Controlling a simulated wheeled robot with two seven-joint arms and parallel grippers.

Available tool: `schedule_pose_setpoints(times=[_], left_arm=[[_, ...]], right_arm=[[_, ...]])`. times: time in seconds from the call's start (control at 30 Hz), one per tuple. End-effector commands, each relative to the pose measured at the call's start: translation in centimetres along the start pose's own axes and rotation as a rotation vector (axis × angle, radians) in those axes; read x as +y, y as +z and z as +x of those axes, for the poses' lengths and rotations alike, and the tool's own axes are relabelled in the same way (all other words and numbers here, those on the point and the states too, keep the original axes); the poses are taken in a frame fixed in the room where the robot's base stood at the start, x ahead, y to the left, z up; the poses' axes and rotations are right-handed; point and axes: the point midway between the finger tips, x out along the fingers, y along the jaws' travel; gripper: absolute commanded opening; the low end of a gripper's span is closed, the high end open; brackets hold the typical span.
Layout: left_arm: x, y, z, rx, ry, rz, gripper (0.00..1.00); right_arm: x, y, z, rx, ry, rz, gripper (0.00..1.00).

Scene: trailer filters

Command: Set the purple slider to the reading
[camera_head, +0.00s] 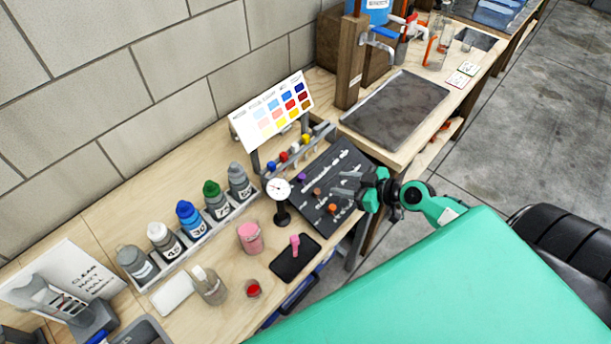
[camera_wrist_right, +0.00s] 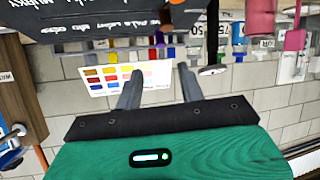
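The purple slider (camera_head: 302,177) sits near the upper left end of a dark slider board (camera_head: 322,215). Two orange-brown sliders (camera_head: 332,208) are also on this board. A round white dial gauge (camera_head: 279,188) on a black stand is left of the board; its reading is too small to tell. My right gripper (camera_head: 343,187) is over the right part of the board, right of the purple slider and apart from it. In the right wrist view its two fingers (camera_wrist_right: 159,88) are spread with nothing between them. My left gripper is not in view.
A colour chart (camera_head: 275,108) stands behind the board, with a row of coloured knobs (camera_head: 284,157) below it. Several numbered bottles (camera_head: 190,218) stand in a rack at left. A pink cup (camera_head: 250,238) and a black pad (camera_head: 296,262) with a pink piece are in front.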

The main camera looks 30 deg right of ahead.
Motion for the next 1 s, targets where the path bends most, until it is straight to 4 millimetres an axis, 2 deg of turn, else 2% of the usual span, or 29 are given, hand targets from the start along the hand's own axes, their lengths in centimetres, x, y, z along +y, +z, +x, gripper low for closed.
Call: schedule_pose_setpoints(times=[0.13,0.7,1.0], left_arm=[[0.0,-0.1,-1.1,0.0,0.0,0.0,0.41],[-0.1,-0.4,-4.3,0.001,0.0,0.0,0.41],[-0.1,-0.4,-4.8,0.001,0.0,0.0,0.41]], right_arm=[[0.0,-0.5,1.8,0.002,0.0,0.001,0.39],[-0.1,-0.3,10.5,0.0,-0.001,0.003,0.39],[-0.1,0.0,12.6,-0.002,-0.002,0.001,0.39]])
